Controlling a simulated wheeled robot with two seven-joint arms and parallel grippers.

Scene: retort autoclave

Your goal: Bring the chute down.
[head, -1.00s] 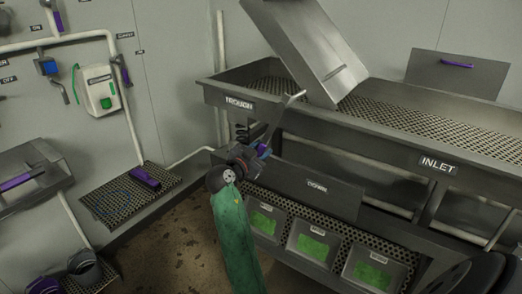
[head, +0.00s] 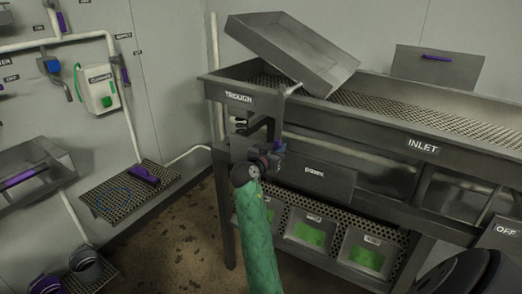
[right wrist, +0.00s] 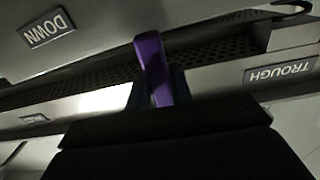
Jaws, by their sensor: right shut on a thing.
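The chute (head: 290,52) is a grey metal tray. It sits tilted over the trough (head: 225,90), its left end raised and its right end low at the mesh. A bent metal lever (head: 292,90) runs from the chute down the front of the trough. My right gripper (head: 277,148) is at the lower end of this lever, in front of the trough wall. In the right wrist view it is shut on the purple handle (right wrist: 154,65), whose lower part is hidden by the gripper. A DOWN label (right wrist: 46,28) shows there. My left gripper is not in view.
The inlet bed (head: 440,115) stretches to the right. Bins with green contents (head: 310,232) stand beneath the trough. A perforated shelf (head: 115,200) with a purple handle is at left.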

